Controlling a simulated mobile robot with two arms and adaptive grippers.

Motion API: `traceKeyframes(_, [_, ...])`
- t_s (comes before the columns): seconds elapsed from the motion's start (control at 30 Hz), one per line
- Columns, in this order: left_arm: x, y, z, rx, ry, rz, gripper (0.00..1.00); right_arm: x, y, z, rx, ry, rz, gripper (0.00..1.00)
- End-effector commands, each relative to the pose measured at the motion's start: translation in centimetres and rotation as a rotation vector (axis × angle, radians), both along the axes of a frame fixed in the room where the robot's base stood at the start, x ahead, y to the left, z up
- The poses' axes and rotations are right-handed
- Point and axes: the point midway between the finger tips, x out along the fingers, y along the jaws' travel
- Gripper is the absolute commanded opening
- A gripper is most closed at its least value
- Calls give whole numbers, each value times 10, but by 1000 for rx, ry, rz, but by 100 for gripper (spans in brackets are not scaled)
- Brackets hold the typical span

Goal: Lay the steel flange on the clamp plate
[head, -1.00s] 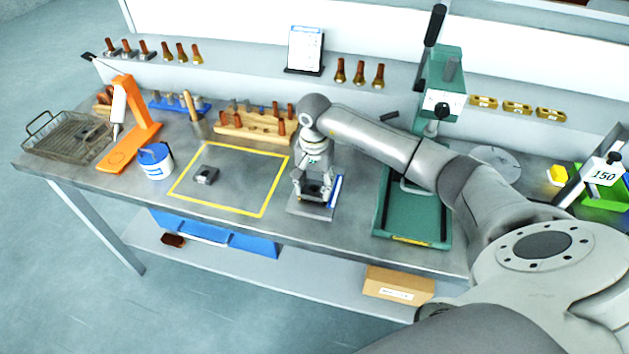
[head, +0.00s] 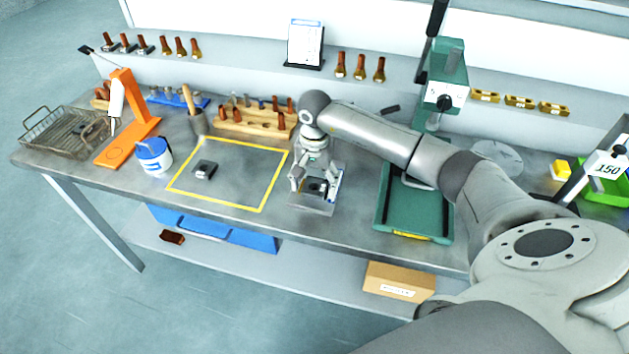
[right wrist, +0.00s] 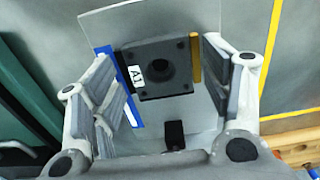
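The steel flange (right wrist: 158,77) is a dark square block with a round bore, corner holes and a white "A1" label. It appears to lie flat on the clamp plate (right wrist: 200,20), a light grey plate, between a blue strip and a brass-coloured strip. In the head view the flange (head: 317,186) shows small between my fingers, on the plate (head: 312,208). My right gripper (head: 316,180) is open above the plate. In the right wrist view its fingers (right wrist: 162,65) stand apart on either side of the flange, with gaps showing. My left gripper is not in view.
A yellow-outlined area (head: 235,203) left of the plate holds a small dark metal part (head: 204,170). A green press (head: 412,230) stands to the right. A wooden rack (head: 250,122) is behind; a white-blue tub (head: 153,157) and an orange stand (head: 130,130) are further left.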

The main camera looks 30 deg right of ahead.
Motion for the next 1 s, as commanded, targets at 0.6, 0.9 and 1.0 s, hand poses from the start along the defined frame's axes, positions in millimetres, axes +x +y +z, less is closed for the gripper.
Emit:
traceKeyframes(0.6, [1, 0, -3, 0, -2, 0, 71, 2, -1, 44, -2, -10, 1, 71])
traceKeyframes(0.9, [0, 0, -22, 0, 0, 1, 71, 1, 0, 106, 0, -6, 0, 71])
traceKeyframes(1.0, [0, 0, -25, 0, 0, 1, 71, 1, 0, 119, 0, -4, -1, 71])
